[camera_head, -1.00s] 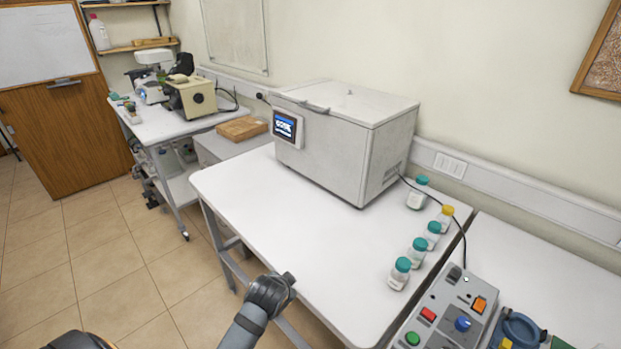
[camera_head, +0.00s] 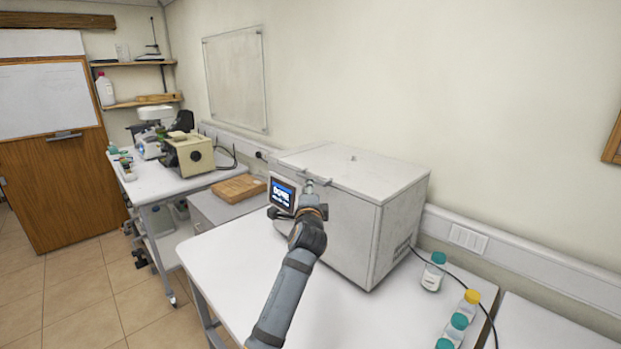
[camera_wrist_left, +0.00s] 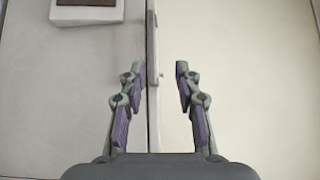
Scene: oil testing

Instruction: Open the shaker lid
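The shaker is a large white box (camera_head: 345,232) on the white table, with its flat lid (camera_head: 375,168) shut. A lit display (camera_head: 282,193) sits on its front at the left. A thin handle (camera_head: 327,183) runs along the lid's front edge, and my gripper partly covers it. My left gripper (camera_head: 309,188) is at that front edge, beside the display. In the left wrist view the gripper (camera_wrist_left: 161,75) has its fingers spread, with the thin handle strip (camera_wrist_left: 152,70) between them, nearer the left finger. No clear contact shows. My right gripper is out of view.
Several capped bottles (camera_head: 434,271) stand to the right of the shaker, near a dark cable. A wall duct (camera_head: 530,255) runs behind the table. A wooden block (camera_head: 238,188) lies to the left, and a microscope bench (camera_head: 160,185) stands farther back.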

